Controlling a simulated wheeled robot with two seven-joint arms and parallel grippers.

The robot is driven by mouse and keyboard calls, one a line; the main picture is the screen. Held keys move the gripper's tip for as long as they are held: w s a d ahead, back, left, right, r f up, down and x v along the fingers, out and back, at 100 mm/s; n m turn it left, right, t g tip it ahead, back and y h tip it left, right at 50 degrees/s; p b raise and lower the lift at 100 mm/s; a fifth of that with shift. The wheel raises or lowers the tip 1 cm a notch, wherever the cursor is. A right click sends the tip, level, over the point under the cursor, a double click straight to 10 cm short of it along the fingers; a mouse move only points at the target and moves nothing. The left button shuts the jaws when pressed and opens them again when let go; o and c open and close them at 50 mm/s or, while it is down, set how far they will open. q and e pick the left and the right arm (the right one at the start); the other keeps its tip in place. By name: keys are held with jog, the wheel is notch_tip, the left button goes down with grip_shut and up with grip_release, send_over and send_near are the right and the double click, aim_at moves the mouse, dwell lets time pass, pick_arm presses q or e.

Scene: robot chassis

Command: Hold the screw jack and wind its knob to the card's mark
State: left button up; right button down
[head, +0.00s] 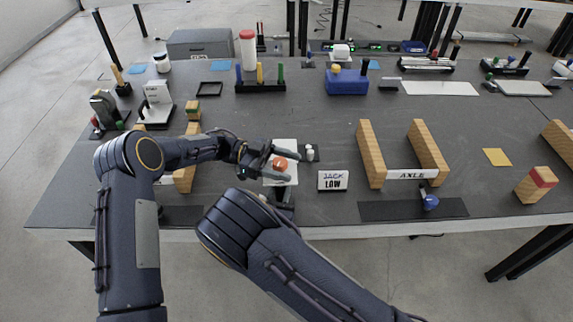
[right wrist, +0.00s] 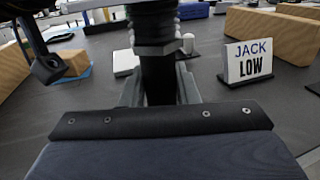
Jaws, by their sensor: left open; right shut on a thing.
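The screw jack shows in the right wrist view as a dark upright column (right wrist: 157,75) with a ribbed upper part. My right gripper (right wrist: 160,92) is shut on this column; its fingers lie on either side.
Two wooden blocks (head: 371,154) with an "AXLE" card (head: 411,175) stand to the right. A wooden block (head: 186,180) stands left, beneath my left arm. A pen rack (head: 260,86) is farther back. The dark tabletop right of the jack card is partly clear.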

pick_arm(q)
jog(key=shift+s+d, duration=0.15)
jog(key=shift+d, duration=0.05)
jog(key=c, duration=1)
jog(key=shift+w+n+t+h, duration=0.2)
jog(key=shift+n+t+h, duration=0.15)
jog(key=shift+n+t, duration=1.15)
jog(key=shift+w+n+t+h, duration=0.3)
jog(key=shift+n+t, duration=0.5)
jog(key=shift+t, duration=1.3)
jog(key=shift+s, duration=0.1)
jog(key=o, duration=1)
